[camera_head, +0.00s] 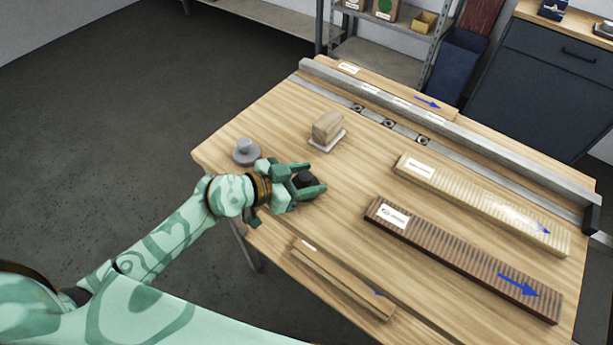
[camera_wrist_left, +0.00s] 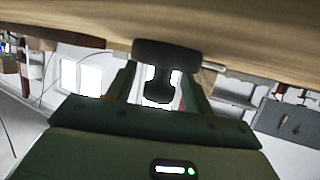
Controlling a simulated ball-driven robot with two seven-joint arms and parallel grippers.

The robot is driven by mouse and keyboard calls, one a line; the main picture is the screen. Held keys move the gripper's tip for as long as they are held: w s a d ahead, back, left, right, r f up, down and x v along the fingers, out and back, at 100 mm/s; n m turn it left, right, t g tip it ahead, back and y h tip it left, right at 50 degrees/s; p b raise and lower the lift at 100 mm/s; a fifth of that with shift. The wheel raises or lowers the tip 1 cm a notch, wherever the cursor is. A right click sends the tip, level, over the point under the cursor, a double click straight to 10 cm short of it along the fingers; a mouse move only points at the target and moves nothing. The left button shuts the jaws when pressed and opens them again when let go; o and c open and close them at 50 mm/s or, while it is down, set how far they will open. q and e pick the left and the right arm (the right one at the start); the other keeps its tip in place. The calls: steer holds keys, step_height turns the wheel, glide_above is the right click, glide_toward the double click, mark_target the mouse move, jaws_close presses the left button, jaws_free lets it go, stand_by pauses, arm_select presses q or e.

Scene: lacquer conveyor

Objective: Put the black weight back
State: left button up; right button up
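The black weight (camera_head: 304,180), a dark disc with a knob, is at the left part of the wooden table (camera_head: 260,115). My left gripper (camera_head: 314,177) is around it, with one finger on each side. In the left wrist view the weight (camera_wrist_left: 166,52) shows its knob between the two fingers, with bright gaps on both sides, so the gripper is open and not clamped on it. The weight's underside is hidden, but it appears to stand on the tabletop. My right gripper is not in view.
A grey weight (camera_head: 245,151) stands at the table's left edge. A wooden block (camera_head: 327,126) sits on a pale plate behind my gripper. A pale ribbed board (camera_head: 480,205), a dark ribbed board (camera_head: 460,258) and a narrow strip (camera_head: 343,278) lie right and front. A metal rail (camera_head: 450,130) runs along the back.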

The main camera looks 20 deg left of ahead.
arm_select(q)
steer(key=p+v, duration=0.2)
steer(key=v, duration=1)
steer(key=shift+p, duration=0.35)
steer(key=shift+r, duration=0.1)
